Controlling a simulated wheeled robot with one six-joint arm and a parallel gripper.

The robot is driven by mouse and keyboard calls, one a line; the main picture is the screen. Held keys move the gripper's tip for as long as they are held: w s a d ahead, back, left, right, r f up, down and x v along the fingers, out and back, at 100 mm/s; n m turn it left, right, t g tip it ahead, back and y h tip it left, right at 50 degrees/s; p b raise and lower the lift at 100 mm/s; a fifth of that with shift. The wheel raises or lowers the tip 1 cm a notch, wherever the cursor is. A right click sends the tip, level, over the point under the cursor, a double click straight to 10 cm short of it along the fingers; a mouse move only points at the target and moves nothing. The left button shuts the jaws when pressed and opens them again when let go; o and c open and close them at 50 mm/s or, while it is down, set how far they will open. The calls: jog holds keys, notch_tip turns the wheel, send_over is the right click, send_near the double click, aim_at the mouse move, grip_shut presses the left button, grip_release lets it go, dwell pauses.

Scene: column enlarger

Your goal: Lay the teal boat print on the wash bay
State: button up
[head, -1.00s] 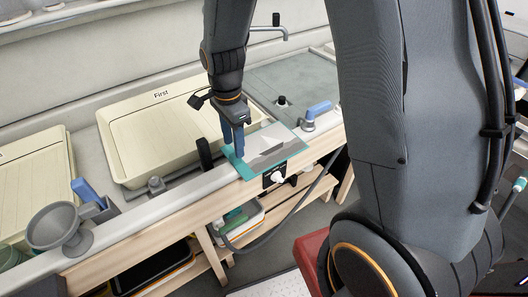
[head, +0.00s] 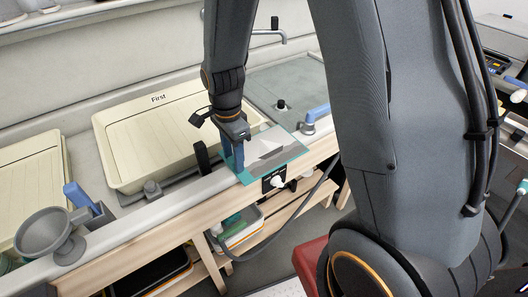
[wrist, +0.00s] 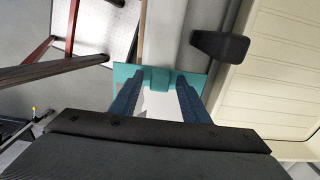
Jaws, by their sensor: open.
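The teal boat print (head: 270,148), a teal-bordered sheet with a grey and white picture, is at the bench's front rim, partly over the rim and the wood front. My gripper (head: 236,164) points down at the print's left end. In the wrist view my open gripper (wrist: 160,95) has its two blue fingers apart, with a teal tab of the print (wrist: 160,78) between them. Whether the print rests on the rim or is clear of it I cannot tell. The likely wash bay (head: 285,84), a grey-green basin under a tap, lies behind and right of the print.
A cream tray marked First (head: 150,145) sits left of my gripper, with a black handle (head: 202,156) close by. A blue-handled fitting (head: 316,113) stands right of the print. A grey funnel (head: 48,235) is at the left. A white knob (head: 279,182) projects below the print.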

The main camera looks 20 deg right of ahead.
jog(key=shift+p, duration=0.45)
dwell(0.4)
grip_shut()
jog(key=shift+r, duration=0.1)
jog(key=shift+r+p, duration=0.5)
jog(key=shift+p, duration=0.1)
jog(key=shift+r, duration=0.1)
jog(key=shift+r+p, duration=1)
jog(key=shift+r, duration=0.2)
